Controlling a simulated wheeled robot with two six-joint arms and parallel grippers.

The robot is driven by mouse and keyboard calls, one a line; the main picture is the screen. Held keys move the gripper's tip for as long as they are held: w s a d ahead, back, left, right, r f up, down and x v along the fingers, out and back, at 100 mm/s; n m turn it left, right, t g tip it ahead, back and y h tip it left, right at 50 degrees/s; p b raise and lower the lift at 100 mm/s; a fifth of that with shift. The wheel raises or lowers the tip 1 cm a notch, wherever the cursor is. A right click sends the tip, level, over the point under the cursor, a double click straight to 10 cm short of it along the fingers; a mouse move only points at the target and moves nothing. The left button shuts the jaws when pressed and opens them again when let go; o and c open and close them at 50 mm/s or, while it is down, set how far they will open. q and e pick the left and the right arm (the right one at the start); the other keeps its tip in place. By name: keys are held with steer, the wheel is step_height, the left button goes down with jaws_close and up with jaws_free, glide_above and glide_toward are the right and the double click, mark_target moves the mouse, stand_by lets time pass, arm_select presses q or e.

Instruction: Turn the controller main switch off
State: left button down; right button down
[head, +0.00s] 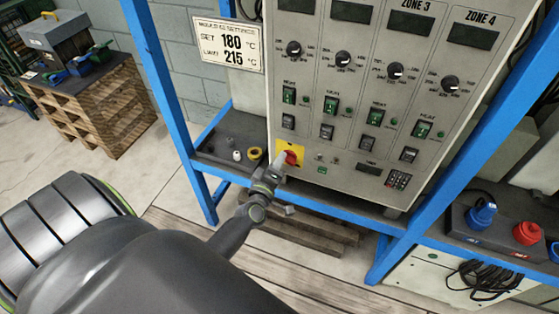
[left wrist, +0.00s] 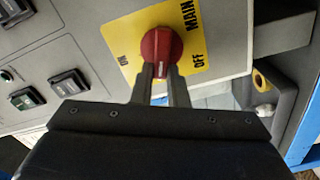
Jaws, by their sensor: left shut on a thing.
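The controller main switch is a red rotary knob (head: 291,158) on a yellow plate (head: 280,147) at the lower left of the grey controller panel (head: 345,150). In the left wrist view the red knob (left wrist: 160,50) sits on the yellow plate (left wrist: 186,40), which carries the words MAIN, ON and OFF. My left gripper (head: 280,170) reaches the knob from the front. In the left wrist view its two fingers (left wrist: 160,75) are shut on the knob's grip, which lies between the ON and OFF words. My right gripper is not in view.
Blue frame posts (head: 160,85) stand on both sides of the panel. Zone dials and rocker switches (head: 332,104) lie above the knob. A yellow ring (head: 255,153) sits on the shelf to its left. Blue and red plugs (head: 526,233) are at the right.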

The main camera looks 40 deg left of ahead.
arm_select(q)
steer(key=shift+a+f+n+b, duration=0.1)
steer(key=shift+f+n+b, duration=0.2)
steer(key=shift+n, duration=0.85)
steer(key=shift+f+n+b, duration=0.15)
steer(key=shift+n+b, duration=0.1)
steer(key=shift+n, duration=0.9)
steer(key=c, duration=1.4)
jaws_free()
steer(key=shift+c, duration=0.2)
steer(key=b+v, duration=0.7)
steer(key=v, duration=1)
steer(key=shift+s, duration=0.25)
